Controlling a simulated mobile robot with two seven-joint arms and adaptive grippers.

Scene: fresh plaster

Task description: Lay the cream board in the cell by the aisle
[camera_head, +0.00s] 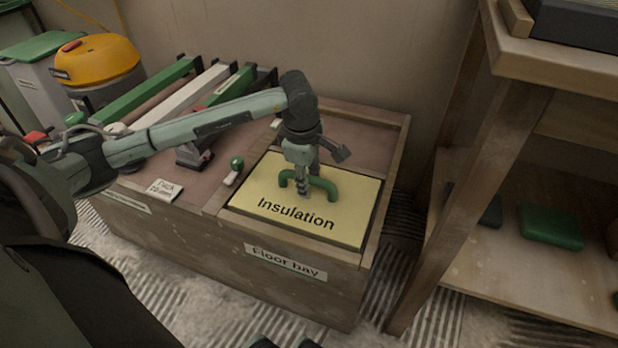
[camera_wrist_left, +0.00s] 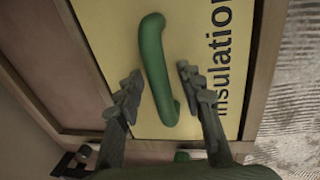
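The cream board (camera_head: 330,235), marked "Insulation", lies flat at the front right of the wooden box, in the cell above the "Floor bay" label (camera_head: 286,262). It also shows in the left wrist view (camera_wrist_left: 195,30). A green bow handle (camera_head: 325,185) stands on its top. My left gripper (camera_head: 303,190) points down at the handle. In the left wrist view its two fingers are apart, one on each side of the handle (camera_wrist_left: 153,60), with gaps visible. Two dark tips at the bottom edge of the head view may be my right gripper (camera_head: 283,342); their state is unclear.
The cell behind the board (camera_head: 365,142) looks mostly bare. The left part of the box holds long green and white pieces (camera_head: 180,100) and a small labelled card (camera_head: 165,189). A wooden shelf unit (camera_head: 480,170) stands close at right. A yellow-topped vacuum (camera_head: 95,60) stands at back left.

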